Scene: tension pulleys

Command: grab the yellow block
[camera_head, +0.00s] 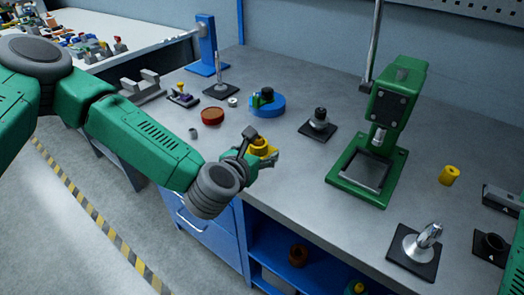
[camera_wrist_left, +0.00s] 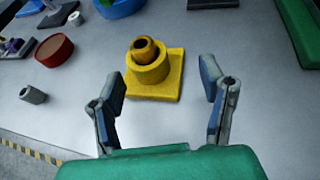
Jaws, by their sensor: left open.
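The yellow block (camera_wrist_left: 154,84) has a square base with a round stepped hub on top and stands upright on the grey table. In the wrist view it lies between and just beyond the fingertips of my left gripper (camera_wrist_left: 163,90), which is open and empty. In the head view the yellow block (camera_head: 261,147) is near the table's front edge and partly hidden by my left gripper (camera_head: 258,148). My right gripper is not in view.

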